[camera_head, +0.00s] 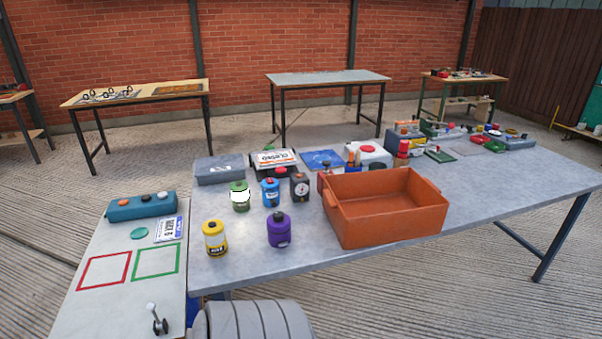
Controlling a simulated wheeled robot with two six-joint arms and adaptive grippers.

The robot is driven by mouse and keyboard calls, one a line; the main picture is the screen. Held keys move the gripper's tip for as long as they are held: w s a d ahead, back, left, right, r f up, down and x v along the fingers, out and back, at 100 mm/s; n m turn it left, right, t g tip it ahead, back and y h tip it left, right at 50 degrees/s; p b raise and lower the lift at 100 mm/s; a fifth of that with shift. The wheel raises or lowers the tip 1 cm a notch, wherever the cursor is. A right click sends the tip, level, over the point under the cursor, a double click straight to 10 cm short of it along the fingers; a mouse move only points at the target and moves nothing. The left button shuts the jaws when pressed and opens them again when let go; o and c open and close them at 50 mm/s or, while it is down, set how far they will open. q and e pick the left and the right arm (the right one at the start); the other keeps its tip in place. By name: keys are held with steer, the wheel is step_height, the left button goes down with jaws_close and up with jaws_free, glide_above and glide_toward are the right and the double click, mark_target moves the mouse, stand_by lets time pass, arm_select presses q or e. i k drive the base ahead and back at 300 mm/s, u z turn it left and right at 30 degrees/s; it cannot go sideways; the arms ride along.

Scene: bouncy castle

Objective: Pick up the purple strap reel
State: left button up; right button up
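A purple item (279,230) with a dark top stands upright near the front edge of the grey table. It matches the purple strap reel in colour, but it looks like a small canister and I see no strap on it. A yellow canister (215,238) stands to its left. A blue canister (271,192) and a green one with a white label (240,196) stand behind it. Neither of my grippers is in view.
A deep orange bin (385,225) stands right of the purple item on the grey table (480,205). A black gauge box (299,187) stands behind. Several small items crowd the far right end. A lower side table (110,305) with red and green outlined squares adjoins at left.

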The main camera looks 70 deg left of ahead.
mark_target(277, 232)
steer(key=u, duration=0.4)
steer(key=i, duration=0.9)
steer(key=u, duration=1.35)
steer(key=i, duration=0.65)
steer(key=u, duration=0.65)
